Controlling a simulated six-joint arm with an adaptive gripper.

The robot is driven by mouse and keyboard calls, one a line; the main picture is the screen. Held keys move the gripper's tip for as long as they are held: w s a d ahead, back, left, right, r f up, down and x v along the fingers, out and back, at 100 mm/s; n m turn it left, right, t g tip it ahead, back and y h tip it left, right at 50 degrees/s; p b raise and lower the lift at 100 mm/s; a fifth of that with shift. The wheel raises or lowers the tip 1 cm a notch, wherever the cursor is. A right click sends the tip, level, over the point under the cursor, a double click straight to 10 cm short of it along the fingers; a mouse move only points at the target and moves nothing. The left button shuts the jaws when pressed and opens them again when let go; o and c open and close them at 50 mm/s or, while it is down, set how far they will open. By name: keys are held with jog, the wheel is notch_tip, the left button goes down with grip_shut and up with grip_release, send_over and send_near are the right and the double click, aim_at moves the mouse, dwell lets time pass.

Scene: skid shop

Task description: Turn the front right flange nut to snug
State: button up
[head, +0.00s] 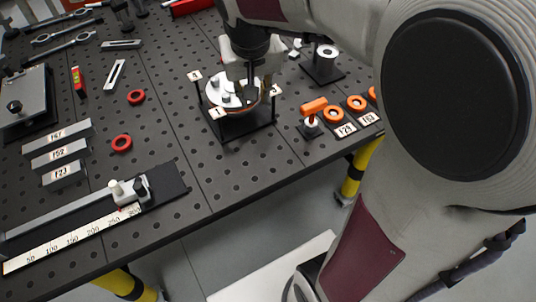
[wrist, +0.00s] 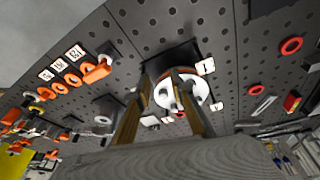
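The flange (head: 227,91) is a pale disc with an orange-brown edge. It sits on a black stand (head: 247,126) with small number plates around it. Pale nuts (head: 225,98) stand on its left and front parts; its right side is partly hidden by my gripper. My gripper (head: 250,84) points down over the right part of the flange. In the wrist view, its two brownish fingers (wrist: 162,78) are apart, with one finger in front of the white flange face (wrist: 195,91). Nothing is clearly held between them. I cannot tell whether a finger touches a nut.
An orange-handled tool (head: 313,107) and orange rings (head: 333,114) lie to the right. A black post stand (head: 323,66) is behind them. Red rings (head: 121,142), labelled bars (head: 57,134) and a scale rule (head: 75,240) lie to the left. Perforated bench top is clear in front-left of the stand.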

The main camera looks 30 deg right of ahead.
jog(key=s+a+r+n+t, duration=0.1)
jog(key=s+a, duration=0.2)
jog(key=s, duration=0.5)
jog(key=s+a+r+n+t+y, duration=0.1)
jog(key=s+a+r+n, duration=0.1)
jog(key=s, duration=0.7)
jog(key=shift+s+a+t+y, duration=0.25)
jog(key=shift+a+t+y, duration=0.05)
jog(key=shift+a, duration=0.4)
dwell(0.4)
jog(key=shift+d, duration=0.1)
dwell(0.4)
jog(key=w+d, duration=0.5)
jog(key=w, duration=0.6)
jog(key=w+d+m+g, duration=0.1)
jog(key=w+d, duration=0.3)
jog(key=w, duration=0.8)
jog(key=shift+d+f, duration=0.4)
